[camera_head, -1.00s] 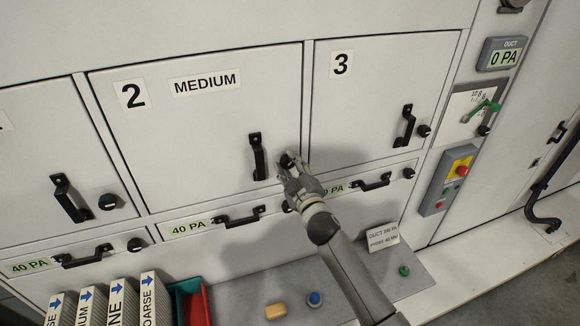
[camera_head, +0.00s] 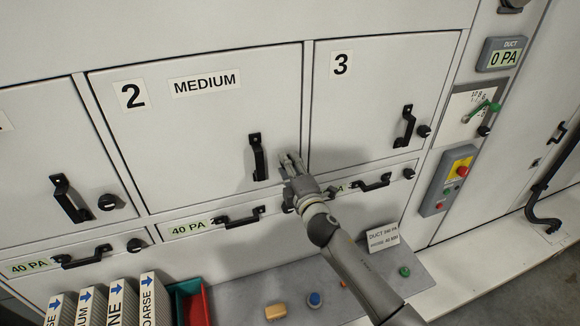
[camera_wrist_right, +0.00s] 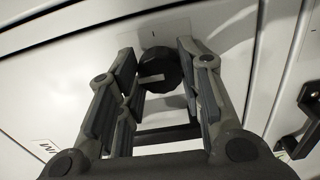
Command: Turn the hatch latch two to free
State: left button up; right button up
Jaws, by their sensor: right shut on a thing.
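Hatch two (camera_head: 205,130) is a shut light-grey door marked 2 and MEDIUM, with a black handle (camera_head: 257,158). Its latch, a round black knob with a pale bar on its face, shows in the right wrist view (camera_wrist_right: 160,72). My right gripper (camera_head: 291,161) is at the hatch's lower right, its fingers on both sides of the knob and shut on it. The gripper hides the knob in the head view. My left gripper is not in view.
Hatch three (camera_head: 365,100) with its own handle and knob is to the right. Drawers with black handles (camera_head: 240,217) run below. A grey shelf (camera_head: 245,295) holds a yellow block, a blue button and a sign. Filters (camera_head: 118,305) and a red-green bin (camera_head: 192,300) stand lower left.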

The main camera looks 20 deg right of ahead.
dwell(0.4)
jog(key=o, duration=1)
jog(key=shift+o, duration=0.2)
jog(key=s, duration=1.2)
jog(key=shift+d, duration=0.15)
